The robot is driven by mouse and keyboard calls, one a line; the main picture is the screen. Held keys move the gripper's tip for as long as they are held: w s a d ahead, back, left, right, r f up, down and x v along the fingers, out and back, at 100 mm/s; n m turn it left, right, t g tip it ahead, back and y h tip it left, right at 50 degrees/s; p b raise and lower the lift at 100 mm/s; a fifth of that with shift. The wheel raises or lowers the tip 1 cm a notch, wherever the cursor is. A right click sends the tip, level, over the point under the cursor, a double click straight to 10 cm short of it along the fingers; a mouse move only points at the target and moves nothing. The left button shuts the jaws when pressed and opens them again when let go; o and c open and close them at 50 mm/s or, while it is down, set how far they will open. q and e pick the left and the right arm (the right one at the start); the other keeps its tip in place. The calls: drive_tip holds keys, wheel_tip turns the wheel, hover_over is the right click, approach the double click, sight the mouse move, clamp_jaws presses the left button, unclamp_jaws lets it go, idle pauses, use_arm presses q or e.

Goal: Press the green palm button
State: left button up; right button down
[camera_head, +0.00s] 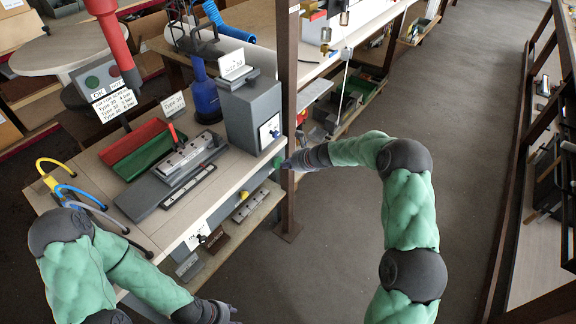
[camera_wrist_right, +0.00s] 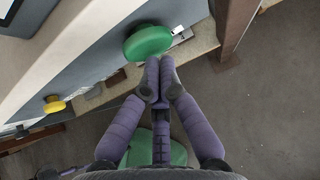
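The green palm button (camera_wrist_right: 148,43) is a round mushroom head on the front edge of the workbench. It also shows as a small green patch in the head view (camera_head: 278,161), partly hidden by my right gripper (camera_head: 290,163). In the wrist view my right gripper (camera_wrist_right: 158,78) has its fingers together, holding nothing. Its fingertips are just below the button's lower edge; I cannot tell whether they touch. My left gripper (camera_head: 222,311) is low at the bottom of the head view, its fingers partly cut off, apart from the button.
A yellow button (camera_wrist_right: 54,106) sits further along the same bench front. A dark brown post (camera_head: 287,110) stands right beside the green button. The bench carries a grey box (camera_head: 245,115), a red and green tray (camera_head: 140,150) and a blue bottle (camera_head: 205,95). The floor to the right is clear.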

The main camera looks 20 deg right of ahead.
drive_tip(key=shift+w+a+r+p, duration=0.2)
drive_tip(key=shift+w+a+p, duration=0.5)
drive_tip(key=shift+p, duration=0.35)
use_arm(q)
wheel_tip(320, 180, up, 2)
drive_tip(key=shift+s+r, duration=0.1)
use_arm(e)
drive_tip(key=shift+w+d, duration=0.1)
